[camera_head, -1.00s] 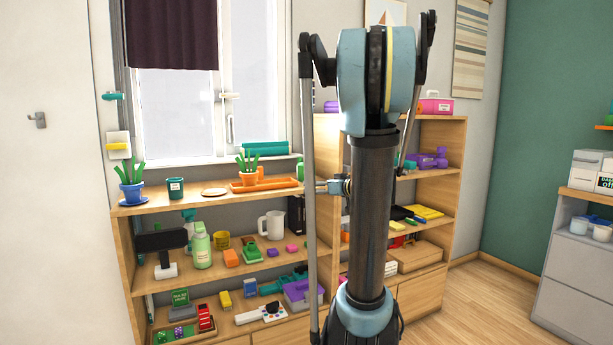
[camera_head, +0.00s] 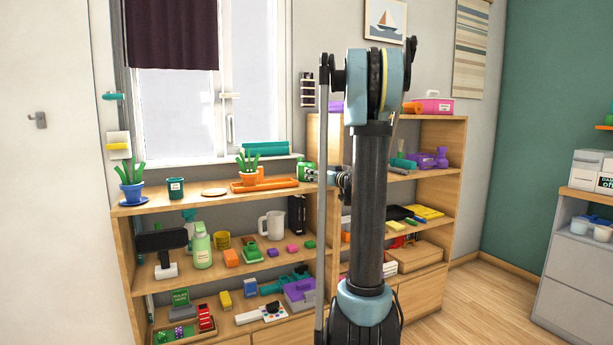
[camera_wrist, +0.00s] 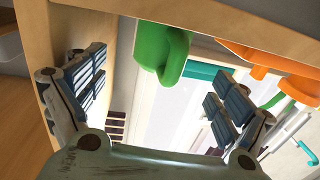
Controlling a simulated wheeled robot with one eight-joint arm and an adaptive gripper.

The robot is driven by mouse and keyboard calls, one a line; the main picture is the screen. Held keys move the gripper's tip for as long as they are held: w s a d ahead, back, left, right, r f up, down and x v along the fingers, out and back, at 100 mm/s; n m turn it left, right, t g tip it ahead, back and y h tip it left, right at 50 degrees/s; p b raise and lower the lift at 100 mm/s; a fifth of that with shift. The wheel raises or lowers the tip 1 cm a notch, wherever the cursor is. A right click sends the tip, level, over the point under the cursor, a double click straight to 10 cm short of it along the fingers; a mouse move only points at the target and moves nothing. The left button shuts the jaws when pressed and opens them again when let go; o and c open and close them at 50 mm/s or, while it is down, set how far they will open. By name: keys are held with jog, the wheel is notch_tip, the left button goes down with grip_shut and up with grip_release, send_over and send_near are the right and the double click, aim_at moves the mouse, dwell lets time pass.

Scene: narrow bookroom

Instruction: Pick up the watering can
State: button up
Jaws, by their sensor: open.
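A green object that looks like the watering can (camera_head: 306,171) stands on the top shelf, right of the orange tray, partly hidden by my arm. In the wrist view the green can (camera_wrist: 163,52) shows at the top middle, its rounded body and a handle-like loop visible. My gripper (camera_wrist: 160,92) is open and empty, with one finger pad on each side of the picture. The can lies ahead, roughly between the two fingers, with a visible gap to each. In the head view my gripper (camera_head: 322,178) is small and mostly hidden beside the arm, close to the can.
The orange tray (camera_head: 280,185) with a potted plant (camera_head: 248,168) is just left of the can. The taller shelf unit (camera_head: 318,135) rises close on the right. A window (camera_head: 180,110) is behind. Lower shelves hold many small items.

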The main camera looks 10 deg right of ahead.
aim_at(310, 182)
jog(key=shift+x, duration=3.85)
jog(key=c, duration=1.5)
